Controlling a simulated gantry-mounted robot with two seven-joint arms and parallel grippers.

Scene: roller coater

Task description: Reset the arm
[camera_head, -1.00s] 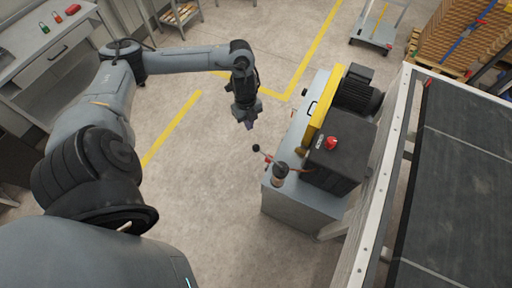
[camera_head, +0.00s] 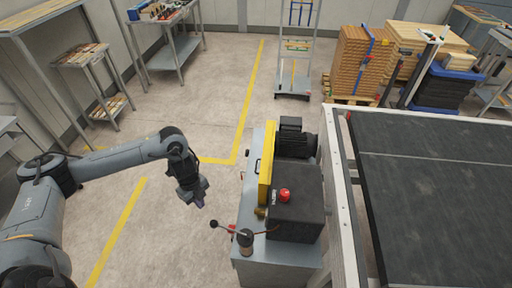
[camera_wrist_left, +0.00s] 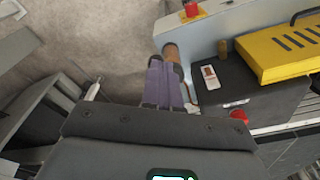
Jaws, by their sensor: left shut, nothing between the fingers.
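My left gripper (camera_head: 194,194) hangs in the air left of the roller coater (camera_head: 255,260) in the head view, pointing down and apart from it. Its fingers are shut and empty; they also show in the left wrist view (camera_wrist_left: 164,82). The coater has a yellow guard (camera_head: 268,160), a dark motor (camera_head: 296,142) and a black box (camera_head: 295,212) with a red button (camera_head: 285,195). A lever with a dark ball knob (camera_head: 213,224) sticks out at its near left side. In the wrist view a brown cylindrical part (camera_wrist_left: 171,51) shows just beyond the fingertips. My right gripper is out of view.
A dark conveyor belt (camera_head: 430,200) in a pale frame lies to the right. A shelf cart (camera_head: 294,80) and a stack of wooden boards (camera_head: 360,62) stand at the back. Workbenches (camera_head: 175,50) line the back left. The floor around the yellow lines is clear.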

